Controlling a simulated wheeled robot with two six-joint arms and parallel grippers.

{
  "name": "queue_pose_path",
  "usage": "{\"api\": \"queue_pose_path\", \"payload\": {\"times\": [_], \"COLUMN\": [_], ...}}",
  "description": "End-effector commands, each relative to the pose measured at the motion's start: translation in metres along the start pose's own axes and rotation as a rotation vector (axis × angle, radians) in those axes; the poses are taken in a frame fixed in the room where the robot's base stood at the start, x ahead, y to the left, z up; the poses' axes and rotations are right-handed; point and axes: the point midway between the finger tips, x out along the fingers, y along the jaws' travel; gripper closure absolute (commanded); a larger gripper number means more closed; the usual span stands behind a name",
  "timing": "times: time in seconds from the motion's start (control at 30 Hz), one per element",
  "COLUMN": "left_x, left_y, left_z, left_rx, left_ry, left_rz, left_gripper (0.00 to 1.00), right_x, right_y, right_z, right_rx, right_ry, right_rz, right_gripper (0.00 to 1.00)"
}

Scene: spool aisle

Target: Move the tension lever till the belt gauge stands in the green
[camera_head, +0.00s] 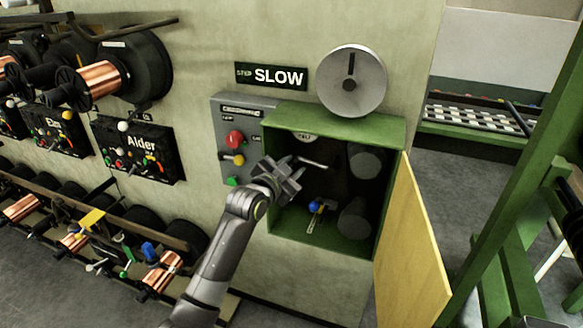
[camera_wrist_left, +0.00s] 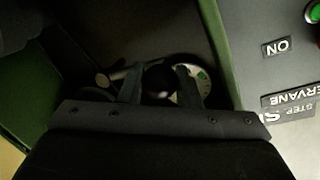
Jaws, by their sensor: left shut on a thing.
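The open green cabinet (camera_head: 340,122) on the wall holds the belt gauge (camera_head: 303,136), a pale dial high inside, partly cut off by the top edge. In the left wrist view the gauge (camera_wrist_left: 190,88) shows a green patch behind a finger; I cannot read its needle. My left gripper (camera_head: 290,171) reaches into the cabinet. In the left wrist view its fingers (camera_wrist_left: 160,88) are shut on a dark round knob (camera_wrist_left: 158,78), seemingly the tension lever's. A pale rod (camera_head: 313,163) shows just right of the gripper. My right gripper is not in view.
The yellow cabinet door (camera_head: 408,250) stands open at the right. A blue knob (camera_head: 314,207) sits low in the cabinet, left of dark rollers (camera_head: 355,220). A grey control box (camera_head: 229,113) with a red button adjoins the left side. Spool racks (camera_head: 130,75) fill the left.

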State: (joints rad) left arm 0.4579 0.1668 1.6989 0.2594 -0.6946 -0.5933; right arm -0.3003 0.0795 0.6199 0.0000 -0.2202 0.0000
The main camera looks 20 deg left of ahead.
Motion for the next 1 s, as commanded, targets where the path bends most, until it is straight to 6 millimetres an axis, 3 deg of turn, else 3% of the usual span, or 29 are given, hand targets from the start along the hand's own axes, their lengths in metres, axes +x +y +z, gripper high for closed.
{"api": "queue_pose_path", "payload": {"times": [0.23,0.27,0.4,0.77,1.0], "left_x": [0.0,0.0,0.0,-0.004,-0.033], "left_y": [0.0,0.0,0.0,0.0,0.001], "left_z": [0.0,0.0,0.0,0.0,0.001], "left_rx": [0.0,0.0,-0.001,-0.001,0.0], "left_ry": [0.001,0.001,0.002,0.002,0.002], "left_rz": [-0.001,-0.001,-0.001,-0.001,-0.001], "left_gripper": [1.0,0.66,0.5,0.5,0.5], "right_x": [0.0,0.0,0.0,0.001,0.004], "right_y": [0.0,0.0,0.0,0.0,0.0], "right_z": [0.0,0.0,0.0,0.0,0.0], "right_rx": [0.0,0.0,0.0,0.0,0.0], "right_ry": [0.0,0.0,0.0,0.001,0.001], "right_rz": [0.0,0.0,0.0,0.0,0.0], "right_gripper": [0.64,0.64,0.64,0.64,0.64]}}
